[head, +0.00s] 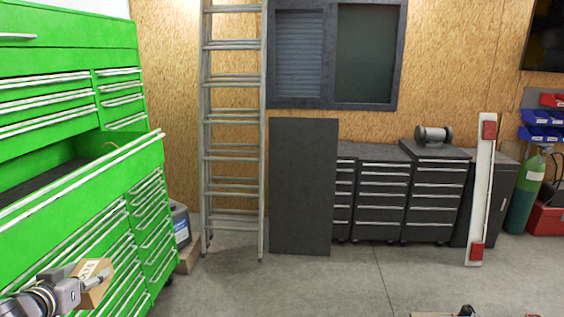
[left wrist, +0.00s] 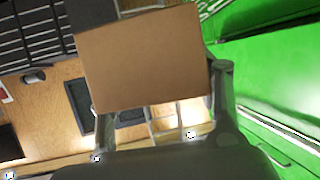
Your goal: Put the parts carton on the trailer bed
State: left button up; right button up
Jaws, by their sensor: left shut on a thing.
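The parts carton (head: 97,291) is a small brown cardboard box with a printed mark. It is at the lower left of the head view, in front of the green drawers. My left gripper (head: 86,282) is shut on it. In the left wrist view, the carton (left wrist: 140,58) shows as a plain brown face between the two dark fingers of the gripper (left wrist: 163,95). I cannot make out the trailer bed in either view.
A green tool cabinet (head: 85,185) with one drawer pulled out stands close to my left arm. A ladder (head: 233,130), a dark panel (head: 303,185) and grey drawer units (head: 380,195) line the back wall. A white light board (head: 482,190) stands upright. The middle floor (head: 320,285) is clear.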

pick_arm(q)
jog(key=s+d+b, duration=0.3)
jog(key=d, duration=0.9)
jog(key=s+d+m+h+b, duration=0.1)
jog(key=s+d+b, duration=0.2)
jog(key=d, duration=0.9)
jog(key=shift+s+d+r+h+b, duration=0.15)
jog(key=shift+d+r+h+b, duration=0.15)
jog(key=shift+b, duration=0.3)
jog(key=shift+d, duration=0.1)
